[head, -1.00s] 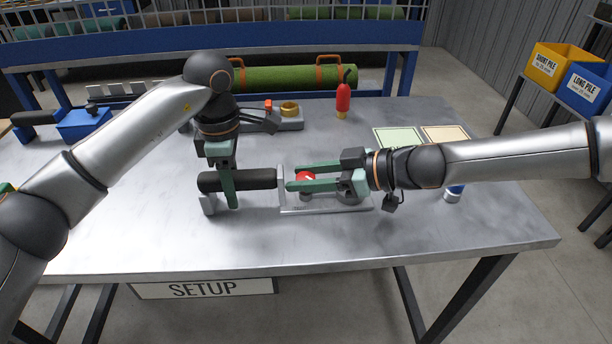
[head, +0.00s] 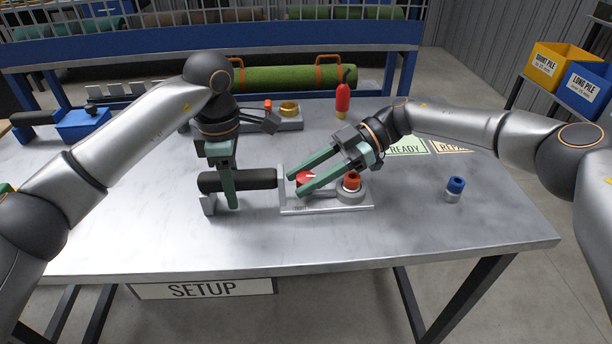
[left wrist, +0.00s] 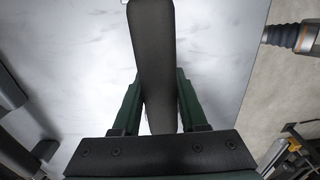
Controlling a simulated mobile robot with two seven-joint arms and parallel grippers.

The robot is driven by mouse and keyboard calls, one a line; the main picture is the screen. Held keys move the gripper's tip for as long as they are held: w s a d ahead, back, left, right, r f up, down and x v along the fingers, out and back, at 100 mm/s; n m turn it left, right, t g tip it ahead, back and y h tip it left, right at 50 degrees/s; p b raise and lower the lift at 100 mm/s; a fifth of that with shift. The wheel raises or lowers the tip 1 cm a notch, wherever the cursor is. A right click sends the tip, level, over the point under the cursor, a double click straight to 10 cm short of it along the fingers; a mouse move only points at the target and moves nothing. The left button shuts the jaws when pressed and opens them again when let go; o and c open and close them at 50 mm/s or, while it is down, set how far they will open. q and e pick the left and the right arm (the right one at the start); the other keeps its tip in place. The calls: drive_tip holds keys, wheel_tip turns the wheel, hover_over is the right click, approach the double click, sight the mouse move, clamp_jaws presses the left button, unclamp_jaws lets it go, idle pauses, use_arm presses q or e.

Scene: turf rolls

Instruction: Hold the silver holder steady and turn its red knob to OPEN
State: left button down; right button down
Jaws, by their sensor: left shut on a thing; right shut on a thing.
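The silver holder (head: 328,207) lies on the metal table, with a long black handle (head: 250,180) at its left. My left gripper (head: 230,205) reaches down from above and is shut on the black handle. The left wrist view shows the handle (left wrist: 153,60) between its green fingers. The red knob (head: 305,176) sits on the holder, partly hidden by the fingers of my right gripper (head: 295,186). That gripper comes in slanting from the upper right and is shut on the knob. The OPEN marking cannot be read.
A red-orange cylinder (head: 351,181) stands in a round seat at the holder's right end. A blue-topped cylinder (head: 455,187) stands further right. Behind are READY (head: 407,147) and partly hidden REPAIR mats, a red bottle (head: 343,98) and a grey fixture (head: 289,124). The front of the table is clear.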

sight(305, 176)
drive_tip(key=shift+w+a+r+n+g+h, duration=0.15)
drive_tip(key=shift+n+g+h, duration=0.25)
drive_tip(key=shift+n+g, duration=0.9)
drive_tip(key=c, duration=0.7)
unclamp_jaws()
wheel_tip(305, 176, up, 10)
drive_tip(key=shift+f, duration=0.1)
